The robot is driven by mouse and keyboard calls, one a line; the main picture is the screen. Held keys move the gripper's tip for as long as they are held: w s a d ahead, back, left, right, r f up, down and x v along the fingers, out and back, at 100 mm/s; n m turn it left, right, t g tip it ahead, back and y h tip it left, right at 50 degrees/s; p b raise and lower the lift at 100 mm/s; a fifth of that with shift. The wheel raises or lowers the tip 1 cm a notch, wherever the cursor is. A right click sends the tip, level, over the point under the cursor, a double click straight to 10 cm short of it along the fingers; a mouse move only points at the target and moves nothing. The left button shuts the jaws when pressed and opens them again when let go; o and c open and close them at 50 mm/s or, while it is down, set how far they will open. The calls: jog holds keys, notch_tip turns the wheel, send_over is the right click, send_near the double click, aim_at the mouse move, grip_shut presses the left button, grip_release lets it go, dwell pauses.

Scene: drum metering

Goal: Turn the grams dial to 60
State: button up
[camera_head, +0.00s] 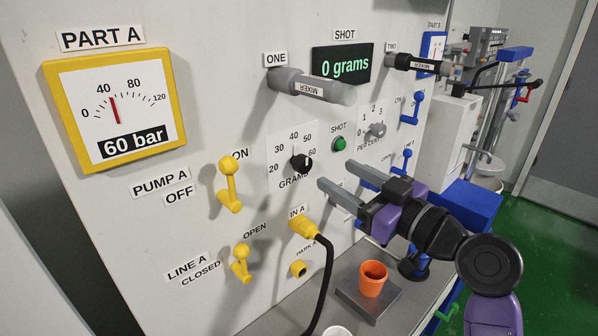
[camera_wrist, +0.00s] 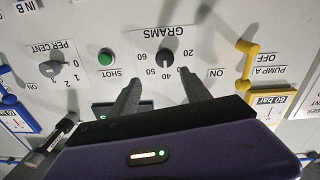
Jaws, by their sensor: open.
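The grams dial (camera_head: 302,163) is a small black knob on the white panel, with a scale from 20 to 60 around it. A light pointer mark shows on the knob, but I cannot tell which number it points to. My gripper (camera_head: 337,175) is open and empty, in front of the panel and to the right of the dial in the head view. In the wrist view the dial (camera_wrist: 166,57) appears upside down, just beyond and between the two fingertips (camera_wrist: 160,80). The fingers look apart from the knob. The display (camera_head: 342,63) reads 0 grams.
A green SHOT button (camera_head: 340,144) and the grey percent knob (camera_head: 377,130) are right of the dial. Grey mixer one (camera_head: 310,86) sticks out above it. The yellow pump lever (camera_head: 230,184) is at left. A yellow plug with a black cable (camera_head: 304,228) and orange cup (camera_head: 373,278) are below.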

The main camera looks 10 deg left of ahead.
aim_at(306, 166)
jog(key=shift+n+g, duration=0.4)
jog(key=shift+n, duration=0.1)
jog(key=x, duration=0.2)
jog(key=p+x, duration=0.1)
jog(key=x, duration=0.2)
jog(key=p+x, duration=0.1)
jog(key=x, duration=0.1)
jog(key=shift+a+f, duration=0.35)
jog(key=shift+a, duration=0.2)
jog(key=shift+s, duration=0.1)
grip_shut()
